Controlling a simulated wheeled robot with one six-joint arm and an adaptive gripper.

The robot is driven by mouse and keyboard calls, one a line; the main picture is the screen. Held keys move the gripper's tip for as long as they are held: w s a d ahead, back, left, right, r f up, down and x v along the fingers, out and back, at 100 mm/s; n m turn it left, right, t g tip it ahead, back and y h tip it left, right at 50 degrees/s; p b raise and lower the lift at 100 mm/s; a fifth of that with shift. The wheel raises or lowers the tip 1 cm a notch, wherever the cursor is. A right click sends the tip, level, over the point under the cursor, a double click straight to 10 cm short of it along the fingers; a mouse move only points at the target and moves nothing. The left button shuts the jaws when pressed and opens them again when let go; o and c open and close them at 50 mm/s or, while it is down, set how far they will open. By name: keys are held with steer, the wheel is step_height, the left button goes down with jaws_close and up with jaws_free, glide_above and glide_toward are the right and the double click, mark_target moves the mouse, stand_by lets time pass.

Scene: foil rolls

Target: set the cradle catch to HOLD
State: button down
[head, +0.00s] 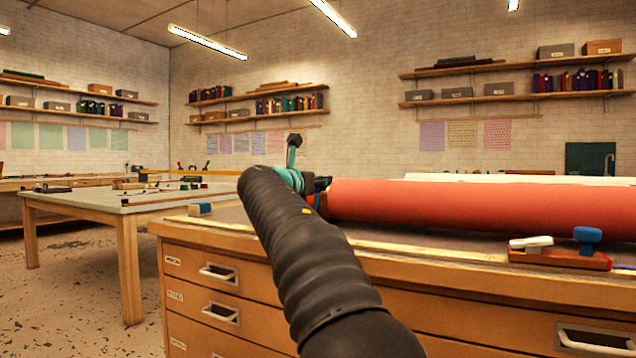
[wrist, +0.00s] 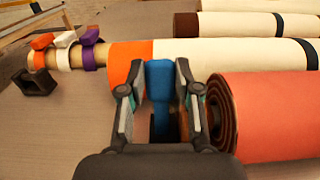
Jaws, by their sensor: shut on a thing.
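My gripper (wrist: 158,95) has its two fingers closed on either side of a blue upright piece (wrist: 160,76) that looks like the catch's handle. Its lower part drops into shadow between the fingers, and no HOLD marking is legible. In the head view my gripper (head: 318,185) is at the left end of a red roll (head: 480,208), and the held piece is hidden there. The red roll's coiled end (wrist: 222,113) lies just right of the fingers.
A cream roll with an orange band (wrist: 130,62) lies beyond the fingers, with orange, white and purple clips (wrist: 88,55) on its core. A wooden block with a blue knob (head: 588,238) and white piece sits at the drawer cabinet's (head: 240,262) front right.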

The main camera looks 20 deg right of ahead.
stand_by(0.3)
steer(key=c, duration=0.8)
jaws_free()
steer(key=v, duration=1.2)
